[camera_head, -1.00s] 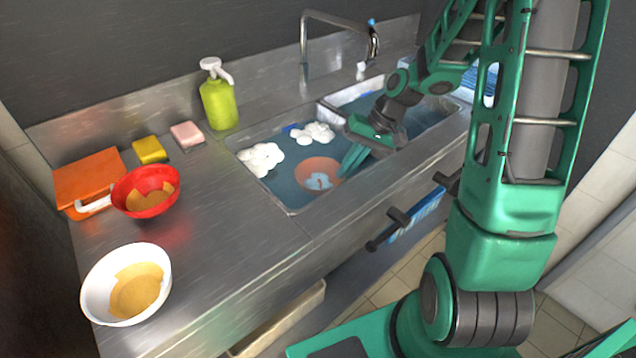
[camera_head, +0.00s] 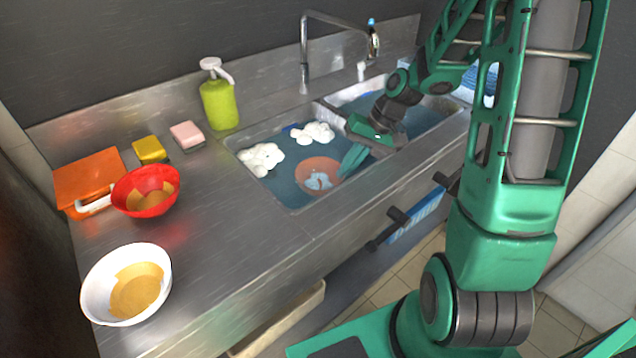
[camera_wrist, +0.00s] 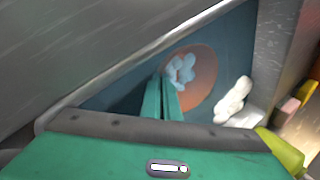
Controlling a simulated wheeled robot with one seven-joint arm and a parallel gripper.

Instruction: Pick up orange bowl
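The orange bowl (camera_head: 308,166) sits in the left basin of the sink, with a pale blue patch inside it. My gripper (camera_head: 349,162) reaches down into the basin from the right, with its green fingers at the bowl's right rim. In the wrist view, the two fingers (camera_wrist: 163,85) lie close together with a narrow gap, at the near-left edge of the orange bowl (camera_wrist: 207,78). The fingers look shut on the bowl's rim, though the tips partly hide the contact.
White foam clumps (camera_head: 261,158) lie behind and left of the bowl. The sink's front edge (camera_head: 300,208) and the faucet (camera_head: 340,20) bound the space. A green soap bottle (camera_head: 219,103), red bowl (camera_head: 150,205) and white bowl (camera_head: 97,292) stand on the counter.

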